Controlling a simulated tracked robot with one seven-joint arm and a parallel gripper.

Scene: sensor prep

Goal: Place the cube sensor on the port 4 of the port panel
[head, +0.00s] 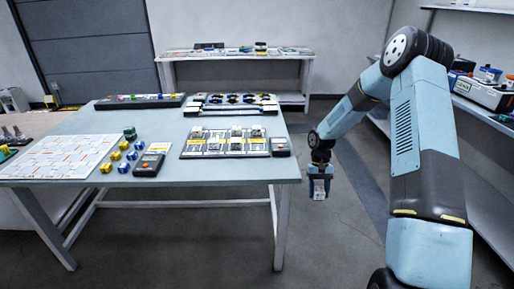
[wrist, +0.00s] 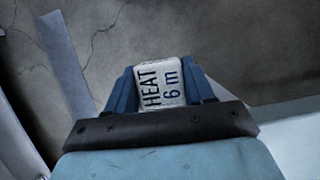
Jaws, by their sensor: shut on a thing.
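My gripper (head: 319,188) hangs to the right of the table's right edge, over open floor, with its fingers pointing down. It is shut on a white cube sensor (head: 319,196). In the wrist view the cube (wrist: 160,82) sits between the two blue fingers and shows the dark print "HEAT 6 m". A flat panel (head: 225,154) with several light and yellow-marked sections lies near the table's front right and looks like the port panel.
The grey table (head: 200,172) also bears a white patterned board (head: 60,157), several yellow and blue cubes (head: 107,167), a dark handheld device (head: 150,163), a small device (head: 281,147) right of the panel, and a rack (head: 230,104) behind. Shelves (head: 480,115) stand at the right.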

